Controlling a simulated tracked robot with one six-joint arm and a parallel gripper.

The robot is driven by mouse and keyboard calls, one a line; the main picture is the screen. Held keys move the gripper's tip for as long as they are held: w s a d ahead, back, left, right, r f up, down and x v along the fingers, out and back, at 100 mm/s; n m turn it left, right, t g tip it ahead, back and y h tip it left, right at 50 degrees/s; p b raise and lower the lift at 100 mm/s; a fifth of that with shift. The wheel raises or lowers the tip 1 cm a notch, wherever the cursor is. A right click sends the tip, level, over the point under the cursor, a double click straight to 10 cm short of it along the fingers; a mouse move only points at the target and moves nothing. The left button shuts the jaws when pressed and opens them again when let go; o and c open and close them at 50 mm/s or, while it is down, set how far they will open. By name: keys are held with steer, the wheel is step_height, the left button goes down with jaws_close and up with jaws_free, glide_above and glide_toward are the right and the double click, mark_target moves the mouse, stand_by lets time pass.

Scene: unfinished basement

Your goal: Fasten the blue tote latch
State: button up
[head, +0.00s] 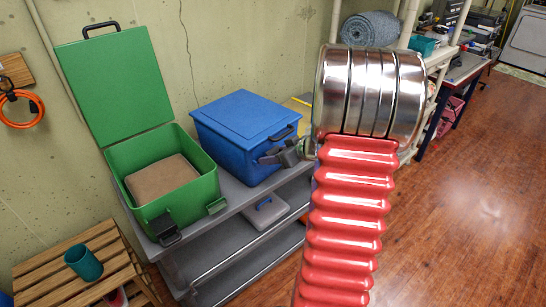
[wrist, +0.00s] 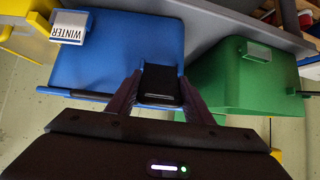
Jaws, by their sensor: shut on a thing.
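The blue tote (head: 235,145) stands on the grey shelf unit with its lid (head: 240,112) down. A black handle (head: 284,132) shows at the lid's right edge. My gripper (head: 283,154) is at the tote's right side, just below that handle. In the wrist view my gripper (wrist: 160,98) has its two fingers on either side of a black block (wrist: 160,80), which looks like the tote's latch. The blue tote (wrist: 115,45) fills the area behind it. Whether the latch is hooked cannot be told.
A green tote (head: 130,165) stands open to the left, its lid (head: 115,80) raised, with a brown block inside. A wooden slatted stand (head: 50,280) holds a teal cup (head: 83,262). A grey-lidded box (head: 265,212) sits on the lower shelf. Floor at right is clear.

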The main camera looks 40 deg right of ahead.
steer(key=shift+w+r, duration=0.1)
steer(key=shift+r, duration=0.1)
stand_by(0.6)
steer(key=o, duration=1.2)
steer(key=shift+f, duration=0.1)
steer(key=v, duration=1.4)
steer(key=shift+f, duration=0.1)
